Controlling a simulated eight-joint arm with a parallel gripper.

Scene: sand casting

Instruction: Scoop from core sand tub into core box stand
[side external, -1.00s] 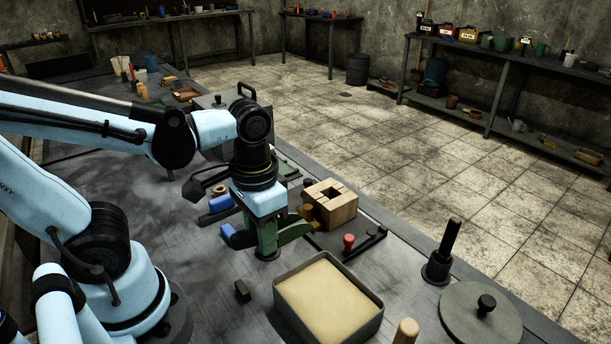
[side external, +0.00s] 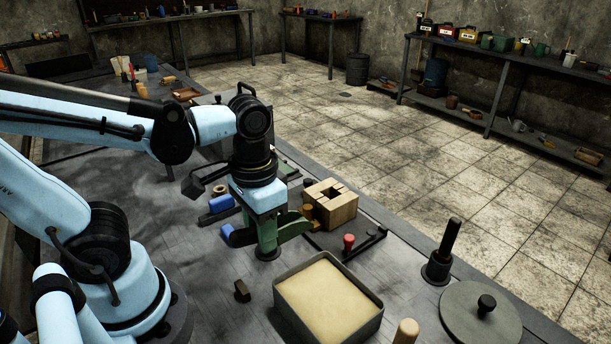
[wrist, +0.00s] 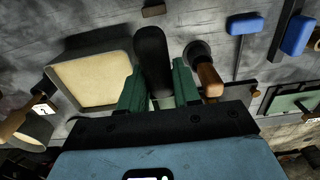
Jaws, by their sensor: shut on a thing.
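The core sand tub (side external: 372,325) is a grey square tub full of pale tan sand, right of and nearer than my gripper (side external: 268,240); it also shows at left in the wrist view (wrist: 64,58). My gripper has green fingers, shut on a dark rounded handle (wrist: 152,55) that points away from the wrist. The handle's other end is hidden, so I cannot tell the tool's full shape. A wooden block with a square opening (side external: 342,213), likely the core box, stands just beyond my gripper to the right. I cannot make out its stand clearly.
A round dark base with a wooden handle (wrist: 209,80) stands close beside my fingers. A red-knobbed piece (side external: 349,243) lies between tub and wooden block. A dark holder (side external: 437,270) and a round lid (side external: 480,318) stand at right. Blue-handled tools (side external: 222,204) lie left.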

